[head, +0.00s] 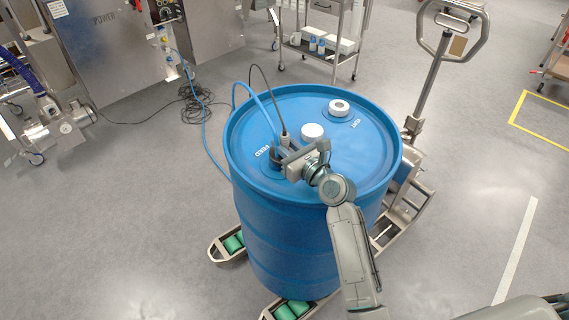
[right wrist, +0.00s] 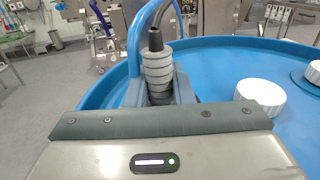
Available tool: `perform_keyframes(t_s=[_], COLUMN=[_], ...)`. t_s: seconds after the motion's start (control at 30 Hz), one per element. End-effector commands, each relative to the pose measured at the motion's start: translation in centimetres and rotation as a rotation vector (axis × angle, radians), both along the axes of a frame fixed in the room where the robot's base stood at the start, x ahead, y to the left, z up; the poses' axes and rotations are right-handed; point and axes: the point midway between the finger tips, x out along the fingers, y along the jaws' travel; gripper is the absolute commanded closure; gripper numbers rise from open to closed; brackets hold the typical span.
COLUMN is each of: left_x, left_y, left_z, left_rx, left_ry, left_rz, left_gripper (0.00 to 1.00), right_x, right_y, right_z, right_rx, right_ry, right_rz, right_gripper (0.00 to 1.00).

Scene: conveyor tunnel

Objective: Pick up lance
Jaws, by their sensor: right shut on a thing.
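The lance (head: 285,137) has a grey ribbed head with a black cable out of its top. It stands roughly upright at the feed side of the blue drum's (head: 300,245) lid. In the right wrist view the lance head (right wrist: 157,66) sits between the two fingers of my right gripper (right wrist: 157,95). My right gripper (head: 283,152) is shut on it, low over the lid. A blue hose (head: 262,108) runs beside it. The lance's lower end is hidden by the gripper, so I cannot tell how deep it sits. My left gripper is not in view.
A white cap (head: 312,132) stands close to the gripper, and another vent cap (head: 339,107) lies farther back. The drum stands on a pallet truck (head: 402,200). A steel machine (head: 110,45) and loose cables (head: 195,100) are at the left. A cart (head: 320,50) stands behind.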

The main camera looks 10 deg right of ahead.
Motion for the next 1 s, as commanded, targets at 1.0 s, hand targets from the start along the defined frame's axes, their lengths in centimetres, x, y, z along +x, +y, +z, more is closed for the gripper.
perform_keyframes(t_s=[1.0], left_x=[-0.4], left_y=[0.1], left_z=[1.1], left_rx=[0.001], left_ry=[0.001], left_rz=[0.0], left_gripper=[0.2], right_x=[0.0], right_y=[0.0], right_z=[10.1], right_rx=[0.0], right_ry=[-0.001], right_rz=[0.0], right_gripper=[1.0])
